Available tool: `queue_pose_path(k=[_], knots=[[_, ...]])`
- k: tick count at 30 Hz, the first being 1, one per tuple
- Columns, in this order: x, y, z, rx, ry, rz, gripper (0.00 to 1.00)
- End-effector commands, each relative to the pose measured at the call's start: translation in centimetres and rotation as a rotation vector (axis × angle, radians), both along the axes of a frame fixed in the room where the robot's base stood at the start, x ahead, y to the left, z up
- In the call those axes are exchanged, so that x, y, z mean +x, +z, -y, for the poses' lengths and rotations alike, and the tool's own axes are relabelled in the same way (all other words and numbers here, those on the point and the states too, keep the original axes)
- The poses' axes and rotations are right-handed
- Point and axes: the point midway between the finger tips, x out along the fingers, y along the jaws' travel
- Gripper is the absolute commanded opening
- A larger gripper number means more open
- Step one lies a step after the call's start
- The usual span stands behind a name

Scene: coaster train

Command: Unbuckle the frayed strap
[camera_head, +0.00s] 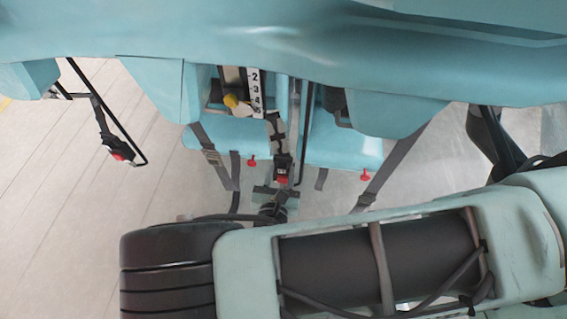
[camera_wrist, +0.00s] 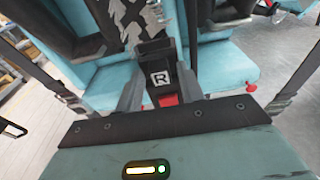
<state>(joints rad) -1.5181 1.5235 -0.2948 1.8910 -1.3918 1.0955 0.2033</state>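The frayed strap (camera_wrist: 136,22) hangs down at the top of the wrist view, with ragged pale edges. It also shows in the head view (camera_head: 275,128). It runs into a dark buckle (camera_wrist: 160,68) marked with a white R. A red part (camera_wrist: 168,100) shows low on the buckle, and the buckle is also visible in the head view (camera_head: 283,170). My gripper (camera_wrist: 160,88) has its two grey fingers apart, one on each side of the buckle. I cannot tell whether they touch it. In the head view my gripper (camera_head: 275,192) is just below the buckle, partly hidden by my arm.
Light blue seats (camera_head: 340,146) stand behind the buckle. Other straps (camera_head: 385,175) hang at both sides. Another red-buttoned buckle (camera_head: 115,148) hangs at left beside a black bar. Pale floor (camera_head: 70,220) is clear at left.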

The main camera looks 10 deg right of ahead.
Motion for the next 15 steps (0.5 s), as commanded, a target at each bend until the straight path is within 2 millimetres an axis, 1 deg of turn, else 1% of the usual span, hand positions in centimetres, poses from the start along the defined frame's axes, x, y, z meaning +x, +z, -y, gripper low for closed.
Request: queue_pose_path(k=[1,2,3,6,11,15], knots=[[0.00,-0.01,0.00,0.000,0.000,0.000,0.38],[0.00,-0.01,0.01,0.000,0.000,0.000,0.35],[0.00,-0.01,0.01,0.000,0.000,0.000,0.24],[0.00,-0.01,0.01,0.000,0.000,0.000,0.00],[0.01,0.08,0.01,0.000,0.000,0.001,0.00],[0.00,0.52,0.01,0.000,0.000,0.001,0.00]])
